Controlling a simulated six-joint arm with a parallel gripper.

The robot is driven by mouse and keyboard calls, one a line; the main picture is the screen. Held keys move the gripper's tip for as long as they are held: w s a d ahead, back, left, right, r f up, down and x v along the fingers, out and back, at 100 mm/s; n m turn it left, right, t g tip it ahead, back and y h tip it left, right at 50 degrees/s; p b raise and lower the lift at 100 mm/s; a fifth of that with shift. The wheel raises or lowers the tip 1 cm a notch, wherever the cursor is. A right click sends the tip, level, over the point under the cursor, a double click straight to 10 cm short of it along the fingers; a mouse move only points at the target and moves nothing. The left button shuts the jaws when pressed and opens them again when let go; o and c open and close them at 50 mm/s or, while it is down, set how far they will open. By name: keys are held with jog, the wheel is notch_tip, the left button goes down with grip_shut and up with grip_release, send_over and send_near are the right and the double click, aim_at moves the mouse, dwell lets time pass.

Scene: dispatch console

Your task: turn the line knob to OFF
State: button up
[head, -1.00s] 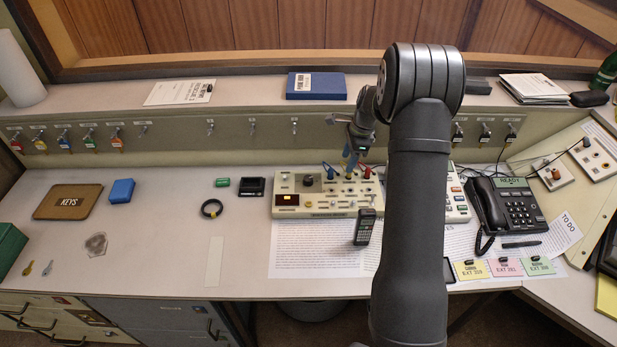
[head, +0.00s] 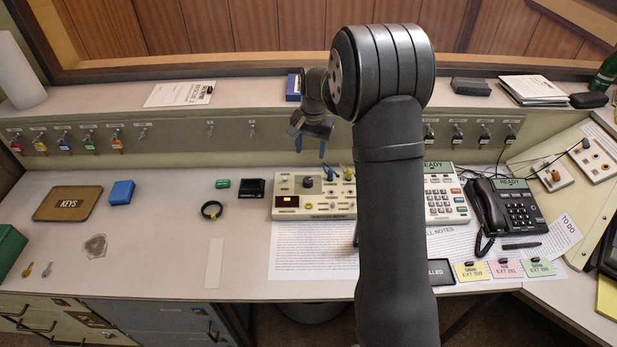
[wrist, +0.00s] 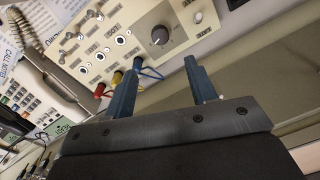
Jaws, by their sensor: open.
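The line knob is likely the dark round knob (head: 308,181) at the upper left of the cream console panel (head: 290,205); its label is too small to read. The knob also shows in the wrist view (wrist: 160,36), beyond my fingers, with a pale pointer mark on its face. My gripper (head: 323,150) is above and slightly right of the knob, apart from it. In the wrist view my gripper (wrist: 158,82) has its two blue fingers spread with nothing between them.
Blue and yellow plugs (head: 347,172) stand in the panel just right of the knob, close to my gripper. A phone (head: 508,205) and a keypad unit (head: 445,195) stand further right.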

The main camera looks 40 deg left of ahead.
aim_at(308, 179)
jog(key=f, duration=1.2)
jog(key=shift+s+a+f, duration=0.15)
jog(key=shift+a+f, duration=0.05)
jog(key=shift+a, duration=0.1)
jog(key=c, duration=1)
